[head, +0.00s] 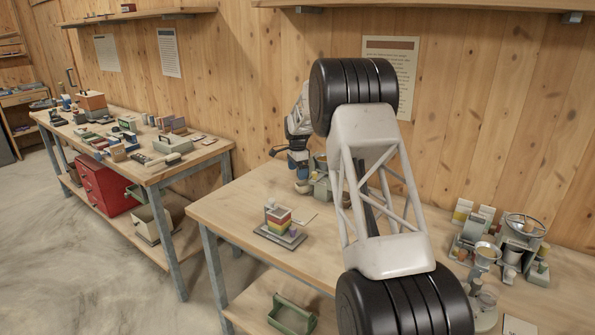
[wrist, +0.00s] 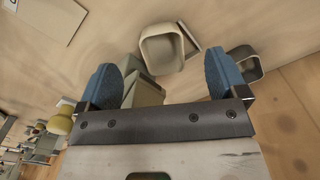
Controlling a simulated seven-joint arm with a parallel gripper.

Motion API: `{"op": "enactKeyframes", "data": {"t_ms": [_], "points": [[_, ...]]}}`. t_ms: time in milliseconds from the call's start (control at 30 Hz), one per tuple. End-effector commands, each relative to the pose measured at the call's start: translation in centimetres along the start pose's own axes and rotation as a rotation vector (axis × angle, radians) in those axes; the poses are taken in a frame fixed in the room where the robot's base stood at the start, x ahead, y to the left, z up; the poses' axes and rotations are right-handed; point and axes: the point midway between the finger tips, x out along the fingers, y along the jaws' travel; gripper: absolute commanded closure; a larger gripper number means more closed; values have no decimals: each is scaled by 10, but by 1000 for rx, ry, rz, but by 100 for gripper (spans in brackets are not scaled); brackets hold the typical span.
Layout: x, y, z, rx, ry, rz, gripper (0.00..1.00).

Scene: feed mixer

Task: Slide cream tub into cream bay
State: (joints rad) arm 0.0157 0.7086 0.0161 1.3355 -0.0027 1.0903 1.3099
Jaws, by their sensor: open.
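My gripper (wrist: 160,76) is open, with its blue fingertips wide apart and nothing held between them. A cream tub (wrist: 162,50) with an open, rounded rim lies just beyond the fingertips in the wrist view, between their lines and apart from both. In the head view my gripper (head: 298,160) is low over the table at the back, beside small cream and grey-green pieces that my arm partly hides. A grey-green block (wrist: 143,92) shows beside the left finger, and a grey open container (wrist: 243,62) shows beyond the right finger. I cannot tell which is the cream bay.
Bare tabletop (head: 235,210) lies at the left end. A yellow round piece (wrist: 60,124) shows left of my gripper in the wrist view.

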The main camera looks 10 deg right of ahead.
Motion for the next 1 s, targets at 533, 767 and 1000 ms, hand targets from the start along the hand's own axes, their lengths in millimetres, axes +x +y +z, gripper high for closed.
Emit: {"op": "enactKeyframes", "data": {"t_ms": [533,767,1000], "points": [[35,0,0,0,0,1,9],[62,0,0,0,-1,2,9],[76,0,0,0,0,0,9]]}}
